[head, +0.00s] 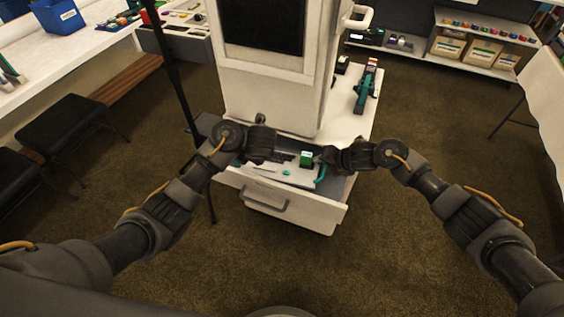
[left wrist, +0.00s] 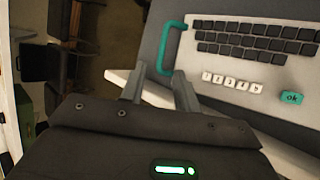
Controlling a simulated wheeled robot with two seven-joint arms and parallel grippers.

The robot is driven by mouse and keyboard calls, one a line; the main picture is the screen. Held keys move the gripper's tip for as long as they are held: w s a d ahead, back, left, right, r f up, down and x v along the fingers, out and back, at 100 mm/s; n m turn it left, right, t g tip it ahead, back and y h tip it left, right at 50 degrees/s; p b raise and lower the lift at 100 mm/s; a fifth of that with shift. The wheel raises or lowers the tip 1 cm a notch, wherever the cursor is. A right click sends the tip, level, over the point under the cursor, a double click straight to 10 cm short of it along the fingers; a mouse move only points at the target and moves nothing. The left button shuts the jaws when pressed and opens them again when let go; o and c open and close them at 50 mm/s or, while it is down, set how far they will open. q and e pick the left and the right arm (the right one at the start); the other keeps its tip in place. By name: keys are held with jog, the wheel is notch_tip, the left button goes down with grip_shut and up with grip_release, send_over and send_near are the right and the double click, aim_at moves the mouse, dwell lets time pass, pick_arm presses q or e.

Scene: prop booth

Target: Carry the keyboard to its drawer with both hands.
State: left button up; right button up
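The keyboard (head: 262,169) is a pale panel with dark keys, teal handles and a teal "ok" key. It lies flat at the open drawer (head: 282,201) of the white cart; I cannot tell whether it touches the drawer's floor. The keyboard also shows in the left wrist view (left wrist: 222,82), over a grey surface. My left gripper (left wrist: 158,88) has its fingers apart, with the near end of a teal handle (left wrist: 164,50) at their tips. My right gripper (head: 322,160) is beside the other teal handle (head: 321,174); its fingers are too small to read.
A thin dark pole (head: 178,75) stands left of the cart. The carpet in front is clear.

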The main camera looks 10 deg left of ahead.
jog(key=v, duration=1.1)
jog(key=shift+s+d+r, duration=0.2)
jog(key=shift+d+r, duration=0.05)
pick_arm(q)
jog(key=shift+r, duration=0.1)
pick_arm(e)
jog(key=shift+r, duration=0.1)
